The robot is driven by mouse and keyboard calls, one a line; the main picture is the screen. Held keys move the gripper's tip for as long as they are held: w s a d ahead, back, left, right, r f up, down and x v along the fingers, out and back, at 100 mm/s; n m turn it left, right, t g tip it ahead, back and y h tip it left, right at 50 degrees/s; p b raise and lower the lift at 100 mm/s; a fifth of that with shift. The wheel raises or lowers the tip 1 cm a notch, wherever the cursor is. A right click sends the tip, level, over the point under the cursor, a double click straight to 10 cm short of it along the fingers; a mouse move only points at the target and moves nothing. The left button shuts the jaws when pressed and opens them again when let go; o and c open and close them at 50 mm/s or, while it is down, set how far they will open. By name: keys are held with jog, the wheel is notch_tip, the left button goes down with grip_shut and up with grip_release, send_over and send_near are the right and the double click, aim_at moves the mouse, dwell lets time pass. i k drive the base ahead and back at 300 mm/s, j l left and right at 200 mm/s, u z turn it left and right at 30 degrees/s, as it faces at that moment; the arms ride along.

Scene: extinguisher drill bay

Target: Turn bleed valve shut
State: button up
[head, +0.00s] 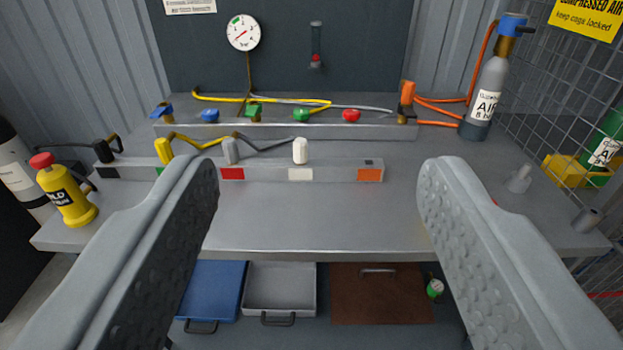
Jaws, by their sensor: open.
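My gripper (318,170) is open and empty, its two fingers spread wide over the grey bench. No readable label marks the bleed valve, so I cannot tell which fitting it is. The rear rail (285,132) carries a blue lever (161,110), a blue knob (210,115), two green knobs (253,110) (301,115), a red knob (351,115) and an upright orange handle (407,94). The front rail (330,172) carries black (103,151), yellow (163,150), grey (231,151) and white (300,151) fittings. The left finger hides part of the front rail.
A round gauge (243,33) is on the dark back panel. A grey air cylinder (487,95) stands back right and a yellow bottle (66,195) at left. Trays (280,287) lie below the bench's front edge. Bare bench lies between the fingers, before the front rail.

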aim_at(350, 114)
jog(key=i+j, duration=0.1)
jog(key=i, duration=0.4)
jog(key=i+j, duration=0.1)
jog(key=i, duration=0.4)
